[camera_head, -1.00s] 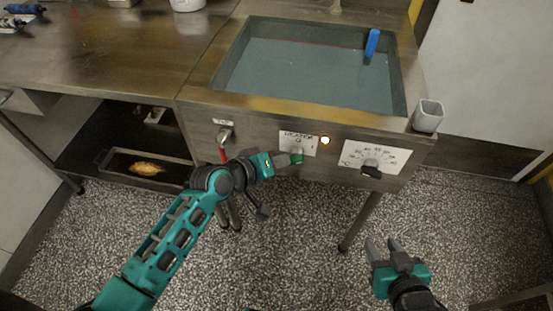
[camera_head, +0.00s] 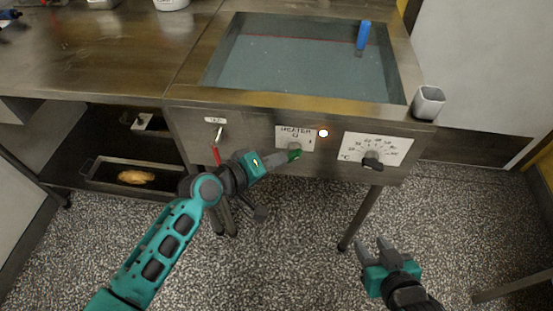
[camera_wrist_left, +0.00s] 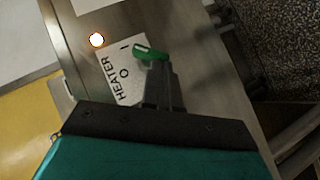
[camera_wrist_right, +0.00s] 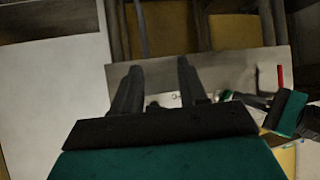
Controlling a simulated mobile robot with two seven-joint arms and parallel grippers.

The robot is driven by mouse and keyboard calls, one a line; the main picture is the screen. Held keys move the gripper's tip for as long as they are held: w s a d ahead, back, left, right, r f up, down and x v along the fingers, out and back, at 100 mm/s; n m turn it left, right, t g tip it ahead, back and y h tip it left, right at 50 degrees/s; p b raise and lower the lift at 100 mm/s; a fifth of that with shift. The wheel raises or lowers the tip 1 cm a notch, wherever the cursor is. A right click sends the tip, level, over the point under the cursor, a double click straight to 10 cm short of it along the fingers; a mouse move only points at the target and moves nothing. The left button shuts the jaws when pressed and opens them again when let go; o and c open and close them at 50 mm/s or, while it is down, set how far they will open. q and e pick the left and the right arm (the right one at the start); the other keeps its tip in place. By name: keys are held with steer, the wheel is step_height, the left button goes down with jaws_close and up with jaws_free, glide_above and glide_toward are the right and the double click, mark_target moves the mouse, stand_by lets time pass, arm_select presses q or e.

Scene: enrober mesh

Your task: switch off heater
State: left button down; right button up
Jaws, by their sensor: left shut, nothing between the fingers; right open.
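The heater switch (camera_head: 294,155) is a green knob below the white label (camera_head: 295,133) reading HEATER, O and I. In the head view its grip slants up to the right. The orange-white lamp (camera_head: 323,133) beside the label is lit. My left gripper (camera_head: 284,158) is shut and empty, its tips at the switch. In the left wrist view the tips (camera_wrist_left: 162,78) sit right against or just beside the green knob (camera_wrist_left: 150,53); I cannot tell if they touch. My right gripper (camera_head: 372,248) is open and empty, low over the floor; its fingers (camera_wrist_right: 160,70) show apart.
A temperature dial (camera_head: 373,158) with a black knob is right of the switch. A lever tap (camera_head: 217,133) is to the left. Above is the tank (camera_head: 310,70) with a blue-handled thing (camera_head: 363,36); a grey cup (camera_head: 429,101) hangs at its right corner.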

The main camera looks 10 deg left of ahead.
arm_select(q)
step_height(320, 180, down, 2)
steer(key=n+t+h+b, duration=0.1)
steer(key=h+b, duration=0.1)
steer(key=b, duration=0.4)
steer(key=n+h+b, duration=0.1)
steer(key=n+b, duration=0.1)
steer(key=b, duration=0.4)
steer(key=shift+d+f+t+h+b, duration=0.1)
steer(key=shift+f+t+h+b, duration=0.1)
steer(key=shift+t+h+b, duration=0.15)
arm_select(e)
step_height(320, 180, down, 9)
steer(key=w+a, duration=0.1)
steer(key=a, duration=0.1)
steer(key=shift+w+a+y, duration=0.3)
steer(key=shift+a+y, duration=0.05)
steer(key=shift+y, duration=0.05)
steer(key=shift+a+r, duration=0.1)
steer(key=shift+r, duration=0.05)
steer(key=shift+a, duration=0.1)
